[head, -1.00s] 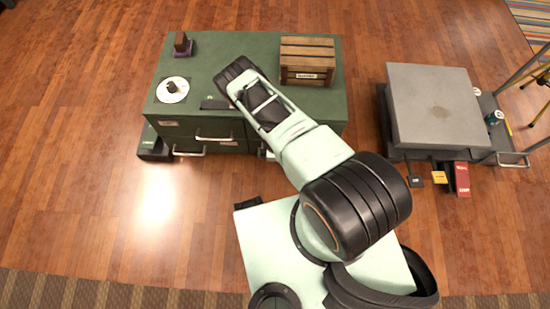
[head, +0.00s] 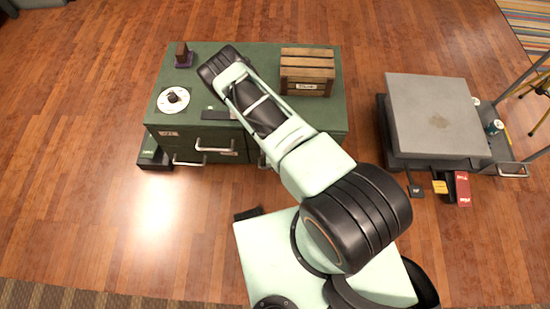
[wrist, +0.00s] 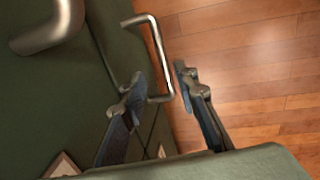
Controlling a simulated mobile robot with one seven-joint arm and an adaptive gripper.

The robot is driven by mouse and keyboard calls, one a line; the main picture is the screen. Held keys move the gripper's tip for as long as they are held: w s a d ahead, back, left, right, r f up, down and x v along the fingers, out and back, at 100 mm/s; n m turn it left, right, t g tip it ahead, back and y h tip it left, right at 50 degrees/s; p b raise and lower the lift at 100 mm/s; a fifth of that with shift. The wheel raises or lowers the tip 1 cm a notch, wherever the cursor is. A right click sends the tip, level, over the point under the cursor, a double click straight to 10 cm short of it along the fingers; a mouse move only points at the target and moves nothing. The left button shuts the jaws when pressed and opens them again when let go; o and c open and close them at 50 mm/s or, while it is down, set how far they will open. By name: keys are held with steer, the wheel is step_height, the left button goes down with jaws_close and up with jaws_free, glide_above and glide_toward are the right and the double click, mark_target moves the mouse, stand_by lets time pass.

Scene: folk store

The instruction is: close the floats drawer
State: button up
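The green cabinet (head: 240,80) stands at upper left in the head view, with several drawers in its front. I cannot read which label names the floats drawer. One drawer handle (head: 215,147) sits high on the front; another handle (head: 188,162) is lower left, and a third (head: 263,162) is partly behind my arm. In the wrist view my gripper (wrist: 160,74) is open, its two dark fingers apart. A metal bar handle (wrist: 158,50) reaches toward the gap between the fingertips; I cannot tell whether they touch. The head view hides my fingers behind my wrist.
On the cabinet top are a wooden crate (head: 307,70), a white disc (head: 173,100) and a small brown object (head: 183,54). A grey-topped unit (head: 435,115) stands at right, with an open drawer (head: 512,170) at its side. Wooden floor between is clear.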

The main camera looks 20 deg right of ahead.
steer(key=r, duration=0.4)
steer(key=s+r, duration=0.1)
steer(key=shift+a+r, duration=0.15)
steer(key=shift+r, duration=0.25)
